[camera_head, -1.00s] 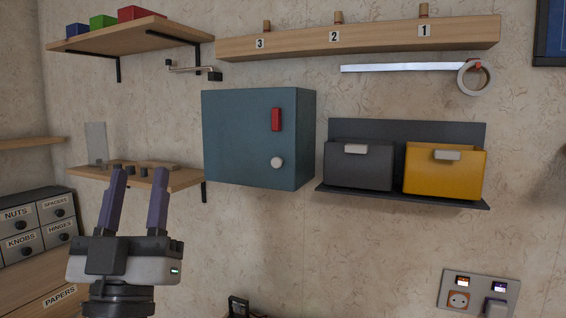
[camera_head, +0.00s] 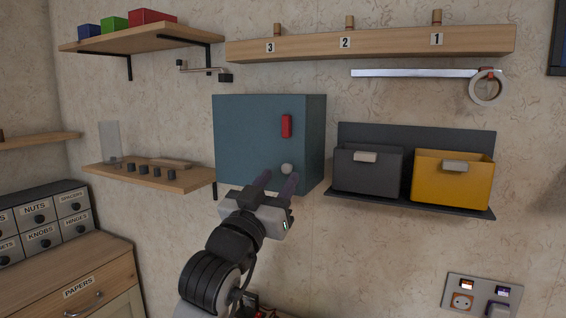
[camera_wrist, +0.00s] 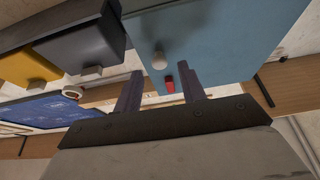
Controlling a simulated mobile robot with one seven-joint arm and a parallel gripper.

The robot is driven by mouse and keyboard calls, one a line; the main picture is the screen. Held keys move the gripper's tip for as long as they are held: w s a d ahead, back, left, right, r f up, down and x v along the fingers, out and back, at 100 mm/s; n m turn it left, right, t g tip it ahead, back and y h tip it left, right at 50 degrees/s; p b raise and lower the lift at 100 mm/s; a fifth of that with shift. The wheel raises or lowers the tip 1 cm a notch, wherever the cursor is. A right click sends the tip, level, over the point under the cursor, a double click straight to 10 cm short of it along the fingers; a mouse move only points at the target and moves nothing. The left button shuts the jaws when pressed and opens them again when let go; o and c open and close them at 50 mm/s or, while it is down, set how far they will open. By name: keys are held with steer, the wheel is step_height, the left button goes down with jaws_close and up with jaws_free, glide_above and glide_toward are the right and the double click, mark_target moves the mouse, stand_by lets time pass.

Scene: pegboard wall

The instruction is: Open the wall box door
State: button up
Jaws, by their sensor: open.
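The wall box (camera_head: 248,135) is a blue-grey cabinet on the wall, and its door looks shut. A red upright handle (camera_head: 286,126) and a round white knob (camera_head: 287,169) are on its right side. The wrist view also shows the box (camera_wrist: 215,40), the knob (camera_wrist: 159,60) and the red handle (camera_wrist: 170,84). My gripper (camera_head: 277,180) is open and empty, its two purple fingers pointing toward the lower right of the box, near the knob. In the wrist view my gripper (camera_wrist: 160,82) has the knob ahead of its fingertips, not clearly between them.
Right of the box, a dark shelf holds a grey bin (camera_head: 368,172) and a yellow bin (camera_head: 452,182). A wooden shelf (camera_head: 150,176) with small pegs is on the left. A numbered wooden rail (camera_head: 380,42) runs above. Drawers (camera_head: 40,228) stand at lower left.

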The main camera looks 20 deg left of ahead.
mark_target(285, 170)
steer(key=shift+p+x, duration=0.35)
steer(key=shift+x, duration=1.25)
jaws_close()
